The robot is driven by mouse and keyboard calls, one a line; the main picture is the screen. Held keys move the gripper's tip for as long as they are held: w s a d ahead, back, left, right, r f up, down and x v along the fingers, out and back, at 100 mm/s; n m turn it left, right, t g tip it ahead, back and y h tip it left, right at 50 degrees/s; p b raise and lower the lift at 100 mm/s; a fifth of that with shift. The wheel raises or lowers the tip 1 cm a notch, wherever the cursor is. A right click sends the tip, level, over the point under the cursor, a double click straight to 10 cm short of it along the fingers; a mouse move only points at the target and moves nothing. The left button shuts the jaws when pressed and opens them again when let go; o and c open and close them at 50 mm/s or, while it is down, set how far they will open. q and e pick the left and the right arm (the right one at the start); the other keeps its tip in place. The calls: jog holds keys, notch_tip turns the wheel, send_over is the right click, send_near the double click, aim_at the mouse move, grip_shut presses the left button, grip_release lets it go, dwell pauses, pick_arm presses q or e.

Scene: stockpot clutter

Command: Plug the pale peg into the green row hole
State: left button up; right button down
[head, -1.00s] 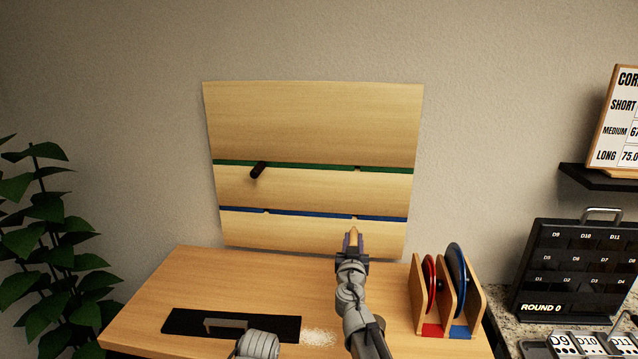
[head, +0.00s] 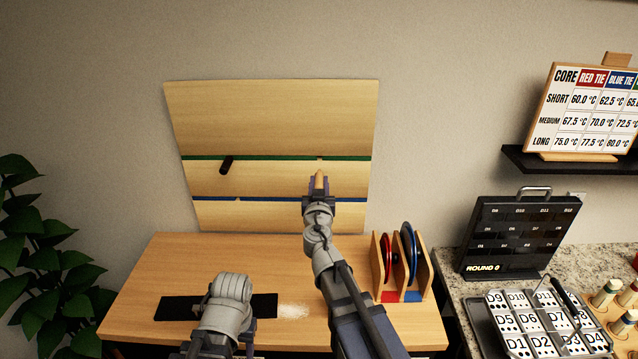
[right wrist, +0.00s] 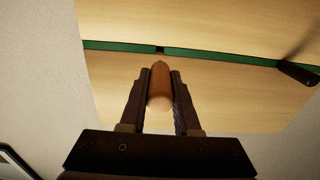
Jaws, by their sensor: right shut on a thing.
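The pale peg (head: 319,180) is held upright in my right gripper (head: 319,193), its tip pointing up at the board. In the right wrist view the peg (right wrist: 159,86) sits between the fingers of the gripper (right wrist: 160,95), which are shut on it. The green row (head: 270,158) crosses the wooden board (head: 270,115). A small notch-like hole (right wrist: 159,49) shows in the green row just beyond the peg tip, with a gap between them in the picture. A dark peg (head: 226,165) sticks out of the green row at the left. My left gripper is not visible.
A blue row (head: 270,199) runs below the green one. On the desk (head: 180,250) are a black mat (head: 263,306), a pale powdery patch (head: 293,311) and a wooden rack (head: 425,272) with red and blue discs. A counter with a tile tray (head: 540,320) is at right.

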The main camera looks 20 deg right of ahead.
aim_at(319, 170)
dwell(0.4)
jog(key=shift+x, duration=2.9)
jog(key=shift+x, duration=1.5)
jog(key=c, duration=0.6)
grip_release()
jog(key=shift+o, duration=0.2)
jog(key=shift+s, duration=0.15)
